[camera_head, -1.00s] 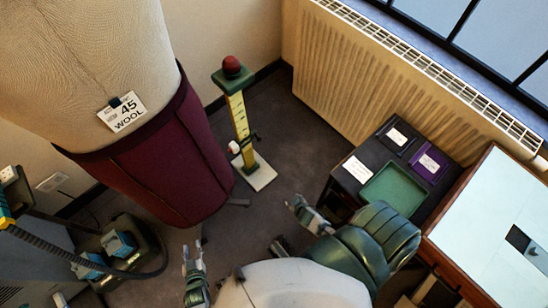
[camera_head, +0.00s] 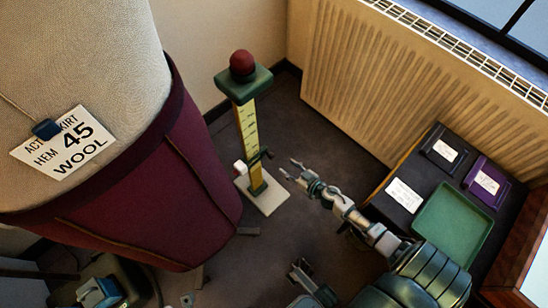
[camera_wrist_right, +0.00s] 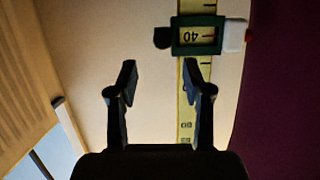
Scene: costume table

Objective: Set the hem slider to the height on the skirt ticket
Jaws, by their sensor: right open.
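The skirt ticket (camera_head: 62,143) is pinned above the maroon skirt (camera_head: 150,195) on the dress form; it reads 45, with HEM and WOOL. The hem slider (camera_head: 252,162) sits low on the upright yellow ruler (camera_head: 248,126). In the right wrist view, the green slider frame (camera_wrist_right: 197,47) surrounds a 40 mark, with a white block on one side and a black knob on the other. My right gripper (camera_head: 288,172) is open and empty, right of the slider and apart from it; its fingers (camera_wrist_right: 160,80) also show in the wrist view.
The ruler stand has a white base (camera_head: 264,198) and a red ball (camera_head: 242,62) on top. A radiator (camera_head: 380,80) runs behind. A dark table with a green tray (camera_head: 452,228) and small boxes stands right. The skirt hangs close left of the ruler.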

